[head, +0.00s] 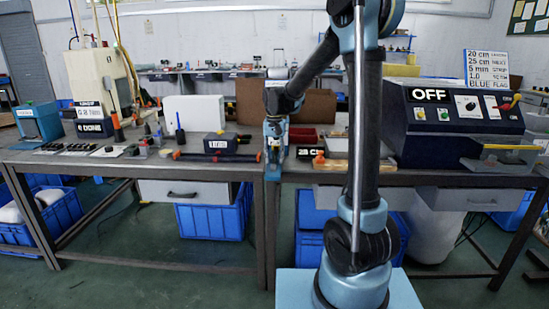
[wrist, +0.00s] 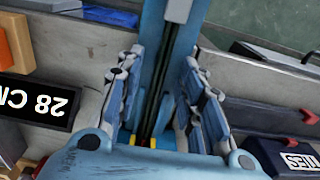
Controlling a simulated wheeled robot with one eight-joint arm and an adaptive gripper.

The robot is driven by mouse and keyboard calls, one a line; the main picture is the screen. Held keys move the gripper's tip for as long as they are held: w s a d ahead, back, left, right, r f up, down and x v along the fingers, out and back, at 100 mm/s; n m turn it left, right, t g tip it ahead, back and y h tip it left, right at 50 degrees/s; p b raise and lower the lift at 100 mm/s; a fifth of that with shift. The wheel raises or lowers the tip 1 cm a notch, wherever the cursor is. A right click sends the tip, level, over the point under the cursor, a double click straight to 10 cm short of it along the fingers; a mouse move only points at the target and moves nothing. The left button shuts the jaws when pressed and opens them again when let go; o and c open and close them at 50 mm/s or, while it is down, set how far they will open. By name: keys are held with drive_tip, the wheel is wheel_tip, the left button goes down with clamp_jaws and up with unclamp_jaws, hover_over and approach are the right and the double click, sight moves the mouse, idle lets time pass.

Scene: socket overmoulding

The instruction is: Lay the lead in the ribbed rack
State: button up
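My gripper (wrist: 162,95) points down over the middle of the bench; in the head view it is low at the bench's front edge (head: 274,150). In the wrist view its two fingers stand apart, with a clear gap between them. Thin dark strands (wrist: 152,115) with small yellow marks show in the gap, over a blue strip (wrist: 178,50). I cannot tell whether the strands are the lead; neither finger visibly presses on them. A low row of dark bumps (head: 67,148) lies at the left of the bench; I cannot tell whether it is the ribbed rack.
A dark box with a label (wrist: 290,155) is at the right. The OFF machine (head: 455,120) stands on the right bench. Blue crates (head: 210,220) are under the bench.

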sight(274, 165)
drive_tip(key=shift+c, duration=0.6)
clamp_jaws()
drive_tip(key=shift+s+a, duration=0.1)
drive_tip(key=shift+s, duration=3.15)
drive_tip(key=shift+r, duration=0.1)
drive_tip(key=shift+r, duration=2.45)
